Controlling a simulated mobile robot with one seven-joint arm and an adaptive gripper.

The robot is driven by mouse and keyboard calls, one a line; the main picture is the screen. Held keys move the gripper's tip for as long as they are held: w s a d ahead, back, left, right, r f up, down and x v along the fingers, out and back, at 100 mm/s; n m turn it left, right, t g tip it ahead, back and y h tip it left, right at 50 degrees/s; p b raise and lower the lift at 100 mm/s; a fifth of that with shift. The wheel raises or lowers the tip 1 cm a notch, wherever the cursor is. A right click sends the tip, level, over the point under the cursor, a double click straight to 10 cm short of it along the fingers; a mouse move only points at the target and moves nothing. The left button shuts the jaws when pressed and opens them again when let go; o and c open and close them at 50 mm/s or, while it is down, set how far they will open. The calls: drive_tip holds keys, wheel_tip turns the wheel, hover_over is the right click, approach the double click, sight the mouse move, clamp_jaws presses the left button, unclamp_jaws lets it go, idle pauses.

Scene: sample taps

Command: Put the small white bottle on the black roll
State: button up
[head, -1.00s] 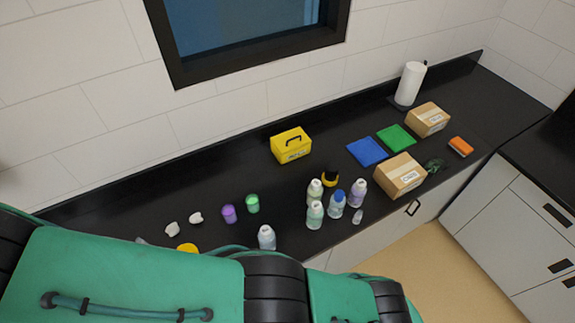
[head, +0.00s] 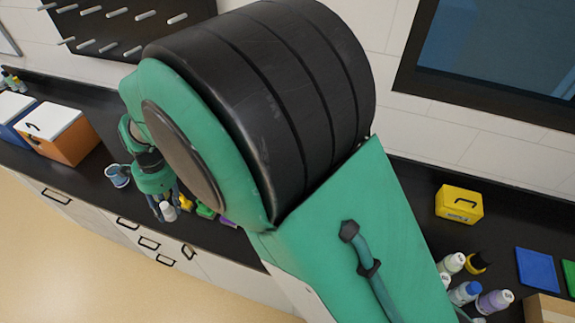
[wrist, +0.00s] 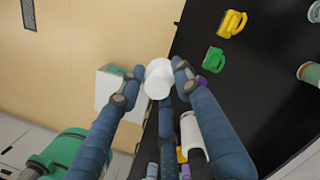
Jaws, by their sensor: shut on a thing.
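My gripper (wrist: 158,84) is shut on the small white bottle (wrist: 158,76), whose round white end shows between the blue fingers in the wrist view. In the head view my gripper (head: 163,207) is left of centre, with the white bottle (head: 169,213) at its fingertips near the counter's front edge. I cannot tell how high it is held. I cannot make out the black roll for certain. A black and yellow item (head: 477,262) stands among bottles at the right, its kind unclear. My arm hides the middle of the counter.
Yellow (wrist: 232,23) and green (wrist: 213,58) items lie on the black counter (wrist: 265,75) beside my gripper. A blue-grey cup-like thing (head: 118,174) and an orange box (head: 62,137) are to its left. A yellow case (head: 459,203) and several bottles are at the right.

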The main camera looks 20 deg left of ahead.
drive_tip(key=w+d+m, duration=0.3)
drive_tip(key=w+d, duration=0.7)
drive_tip(key=w, duration=0.2)
drive_tip(key=w+d+m, duration=0.2)
drive_tip(key=w+d, duration=0.8)
drive_tip(key=w, duration=0.3)
drive_tip(key=w+d+m, duration=0.2)
drive_tip(key=w+d, duration=0.2)
drive_tip(key=d, duration=0.5)
drive_tip(key=w+d+m+t, duration=0.1)
drive_tip(key=w+d, duration=0.4)
drive_tip(key=d, duration=0.4)
drive_tip(key=w+d+m, duration=0.2)
drive_tip(key=w+d, duration=0.2)
drive_tip(key=d, duration=0.5)
drive_tip(key=d+m+t, duration=0.1)
drive_tip(key=d+m, duration=0.5)
drive_tip(key=d, duration=2.6)
drive_tip(key=s+d+m, duration=0.2)
drive_tip(key=s+d, duration=0.4)
drive_tip(key=d, duration=0.6)
drive_tip(key=s+d+m, duration=0.3)
drive_tip(key=s+d, duration=0.3)
drive_tip(key=d, duration=0.5)
drive_tip(key=shift+t, duration=0.3)
wheel_tip(320, 180, down, 5)
drive_tip(key=shift+f+b, duration=0.2)
drive_tip(key=shift+b, duration=0.15)
